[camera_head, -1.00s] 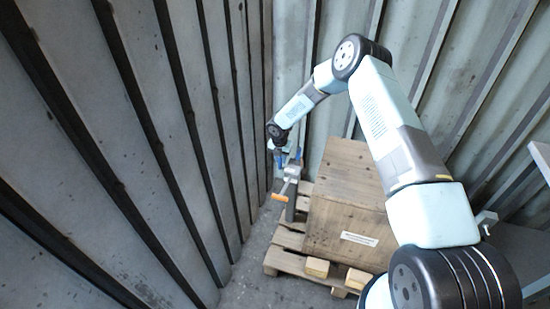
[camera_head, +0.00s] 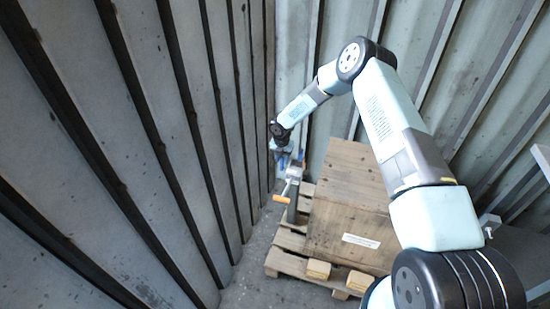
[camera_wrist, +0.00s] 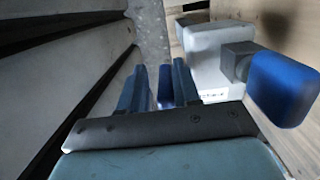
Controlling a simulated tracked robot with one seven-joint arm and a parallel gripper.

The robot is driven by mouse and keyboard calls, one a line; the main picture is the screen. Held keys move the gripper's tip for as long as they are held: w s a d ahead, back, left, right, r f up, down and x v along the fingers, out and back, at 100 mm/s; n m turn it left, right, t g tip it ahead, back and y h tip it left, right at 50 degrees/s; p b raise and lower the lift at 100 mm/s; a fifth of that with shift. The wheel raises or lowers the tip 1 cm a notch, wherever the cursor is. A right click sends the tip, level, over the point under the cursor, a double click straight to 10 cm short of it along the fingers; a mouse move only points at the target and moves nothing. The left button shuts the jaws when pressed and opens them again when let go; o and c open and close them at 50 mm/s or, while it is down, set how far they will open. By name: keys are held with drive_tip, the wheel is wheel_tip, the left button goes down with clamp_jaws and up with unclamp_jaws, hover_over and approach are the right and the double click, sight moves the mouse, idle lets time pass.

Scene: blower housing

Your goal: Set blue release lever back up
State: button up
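In the wrist view my gripper (camera_wrist: 160,80) is open, its two fingers apart. A small blue piece (camera_wrist: 165,87) shows between the fingers; I cannot tell whether they touch it. A larger blue block (camera_wrist: 284,88) on a grey stub stands to the right, outside the fingers, beside a pale grey body (camera_wrist: 215,55). I cannot tell which blue piece is the release lever. In the head view my gripper (camera_head: 281,147) is at the top of a grey device (camera_head: 293,174) with an orange-handled crank (camera_head: 282,199). Blue shows just below the gripper, partly hidden.
A wooden crate (camera_head: 350,190) stands right of the device on a wooden pallet (camera_head: 287,262). A corrugated metal wall (camera_head: 130,150) runs close on the left, and another stands behind. Bare floor (camera_head: 248,285) shows between left wall and pallet.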

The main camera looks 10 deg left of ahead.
drive_tip(key=shift+s+d, duration=0.1)
wheel_tip(320, 180, up, 13)
drive_tip(key=s, duration=0.1)
drive_tip(key=shift+s+a+r, duration=0.2)
drive_tip(key=shift+s, duration=0.05)
idle(0.5)
idle(0.3)
